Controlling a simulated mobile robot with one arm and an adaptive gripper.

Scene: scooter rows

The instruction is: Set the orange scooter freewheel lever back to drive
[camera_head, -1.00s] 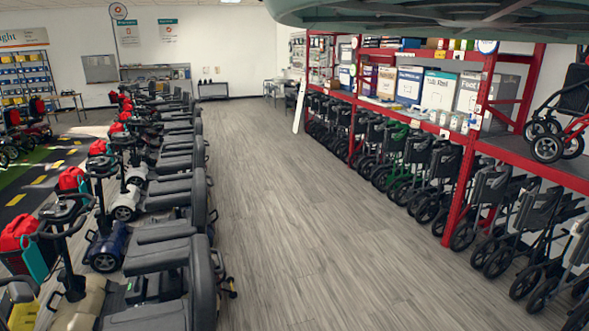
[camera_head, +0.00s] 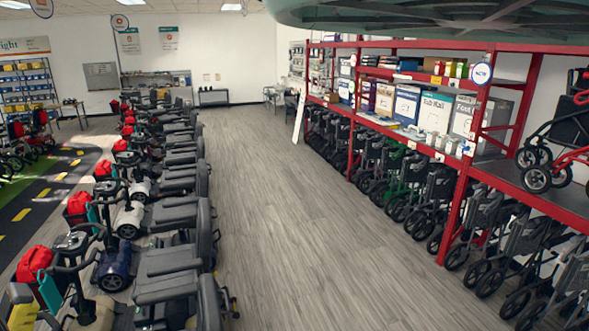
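A row of mobility scooters with dark seats runs along the left side of the aisle. The nearest ones include a beige scooter (camera_head: 95,312) cut off by the bottom edge, a blue scooter (camera_head: 113,268) and a white scooter (camera_head: 128,222). I cannot make out an orange scooter among them, and no freewheel lever can be told apart. My gripper does not show.
The grey floor aisle (camera_head: 290,220) is clear to the back wall. A red rack (camera_head: 455,210) on the right holds boxes above folded rollators (camera_head: 480,225). A dark floor lane with yellow dashes (camera_head: 40,195) lies left of the scooters.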

